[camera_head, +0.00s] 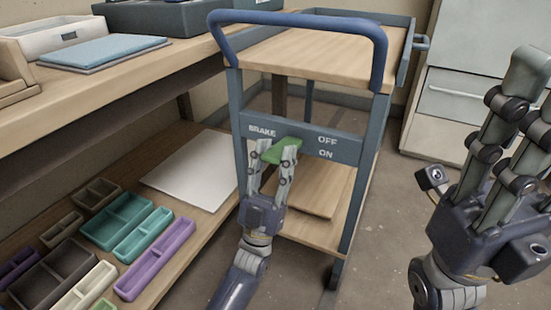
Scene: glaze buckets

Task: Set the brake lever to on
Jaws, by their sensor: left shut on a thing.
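The brake lever (282,150) is green and sits on the cart's blue front panel (348,150), right of the word BRAKE and left of the words OFF and ON. OFF is printed above ON. My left gripper (274,153) is at the panel, with its fingers on either side of the green lever, shut on it. The lever slants up to the right; its pivot is hidden, so I cannot tell its exact setting. My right gripper (520,120) is raised at the right edge, away from the cart. Its fingers are partly cut off by the frame.
The cart has a blue push handle (300,19) and wooden shelves (330,58). A wooden shelf unit (110,75) stands at left with a blue board (102,50) and several coloured trays below. A grey cabinet (455,95) stands behind at right. Floor is clear right of the cart.

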